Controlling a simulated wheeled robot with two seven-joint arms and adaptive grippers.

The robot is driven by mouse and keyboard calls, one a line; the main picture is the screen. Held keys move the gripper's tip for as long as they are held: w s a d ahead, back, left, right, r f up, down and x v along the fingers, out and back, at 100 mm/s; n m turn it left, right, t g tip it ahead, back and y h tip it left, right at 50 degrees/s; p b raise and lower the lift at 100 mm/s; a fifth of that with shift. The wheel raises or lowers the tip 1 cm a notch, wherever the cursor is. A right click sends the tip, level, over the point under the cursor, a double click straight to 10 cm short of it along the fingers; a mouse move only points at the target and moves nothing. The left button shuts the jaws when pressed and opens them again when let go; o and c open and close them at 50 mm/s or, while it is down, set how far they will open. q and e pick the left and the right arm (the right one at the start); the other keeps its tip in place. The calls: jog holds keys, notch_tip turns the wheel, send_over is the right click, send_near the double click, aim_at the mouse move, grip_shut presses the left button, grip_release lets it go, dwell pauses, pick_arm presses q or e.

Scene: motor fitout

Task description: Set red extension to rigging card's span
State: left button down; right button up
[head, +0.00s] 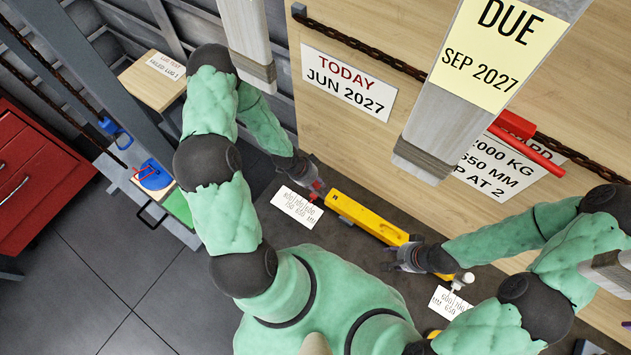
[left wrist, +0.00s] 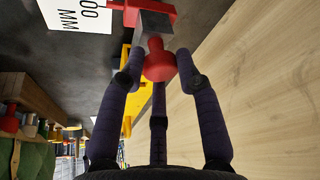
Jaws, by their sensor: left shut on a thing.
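A yellow beam (head: 368,217) lies on the dark bench. A red extension (head: 316,186) is at its left end; the left wrist view shows its red knob (left wrist: 158,62) beside a grey metal block (left wrist: 153,25). My left gripper (head: 313,183) is shut on the red knob. My right gripper (head: 391,259) is by the beam's right half; its fingertips are too small to judge. A white knob (head: 464,278) is at the beam's right end. A wall card (head: 490,180) reads "650 MM" and "P AT 2", partly hidden by a hanging tag and red bar.
White scale cards lie by the beam's left (head: 297,205) and right (head: 446,302) ends. A "TODAY JUN 2027" sign (head: 347,84) is on the wooden panel. A yellow "DUE SEP 2027" tag (head: 497,50) hangs close to me. Chains and a wooden box (head: 154,80) are behind.

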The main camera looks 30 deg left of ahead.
pick_arm(q)
jog(key=shift+w+a, duration=0.15)
jog(key=shift+a, duration=0.7)
jog(key=c, duration=1)
grip_release()
jog(key=shift+w+d, duration=0.1)
jog(key=shift+d, duration=0.25)
jog(key=shift+o, duration=0.5)
jog(key=shift+d, duration=0.15)
jog(key=v, duration=1.2)
jog(key=shift+a, duration=0.25)
